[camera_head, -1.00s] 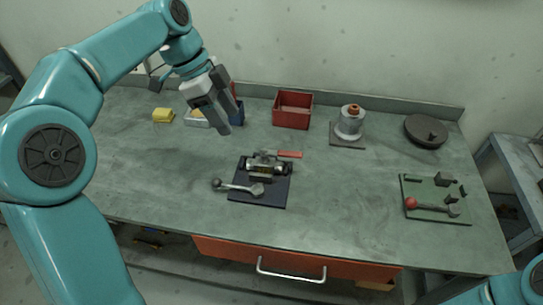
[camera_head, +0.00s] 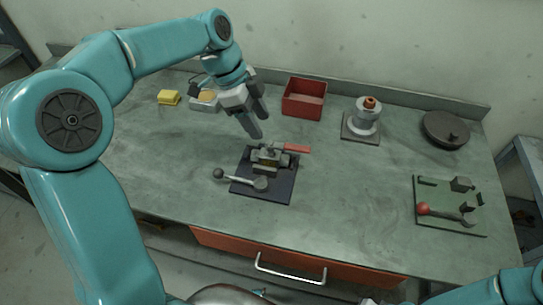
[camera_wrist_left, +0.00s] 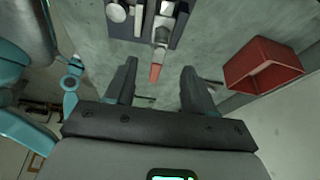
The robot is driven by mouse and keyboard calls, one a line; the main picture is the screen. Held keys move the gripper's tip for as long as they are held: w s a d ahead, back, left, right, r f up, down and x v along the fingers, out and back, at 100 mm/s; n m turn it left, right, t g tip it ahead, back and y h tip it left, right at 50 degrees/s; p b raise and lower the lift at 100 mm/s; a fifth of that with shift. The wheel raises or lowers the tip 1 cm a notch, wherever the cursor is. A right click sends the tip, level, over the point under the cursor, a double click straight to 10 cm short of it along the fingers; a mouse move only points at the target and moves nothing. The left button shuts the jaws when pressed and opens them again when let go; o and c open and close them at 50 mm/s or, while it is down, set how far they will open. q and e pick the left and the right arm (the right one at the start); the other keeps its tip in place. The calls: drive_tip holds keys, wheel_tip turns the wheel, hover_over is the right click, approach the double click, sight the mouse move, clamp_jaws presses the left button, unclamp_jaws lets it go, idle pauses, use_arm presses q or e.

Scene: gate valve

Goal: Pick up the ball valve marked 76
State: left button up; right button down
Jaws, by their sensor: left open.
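My left gripper (camera_head: 257,126) is open and empty, above the table just behind and left of the valve. It also shows in the left wrist view (camera_wrist_left: 155,75). My right gripper is out of view; only part of that arm shows at the lower right.
A lever with a dark ball knob (camera_head: 240,180) lies on the mat's front left. A red bin (camera_head: 304,99), a flanged part on a plate (camera_head: 364,122) and a dark disc (camera_head: 444,130) stand behind. A green board (camera_head: 432,190) lies at right. The table between is clear.

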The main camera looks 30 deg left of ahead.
sight(269, 142)
use_arm(q)
drive_tip(key=x, duration=0.3)
drive_tip(key=shift+a+f, duration=0.1)
drive_tip(key=x, duration=0.5)
drive_tip(key=shift+f+p, duration=0.1)
drive_tip(key=shift+p, duration=0.2)
drive_tip(key=shift+c, duration=1)
clamp_jaws()
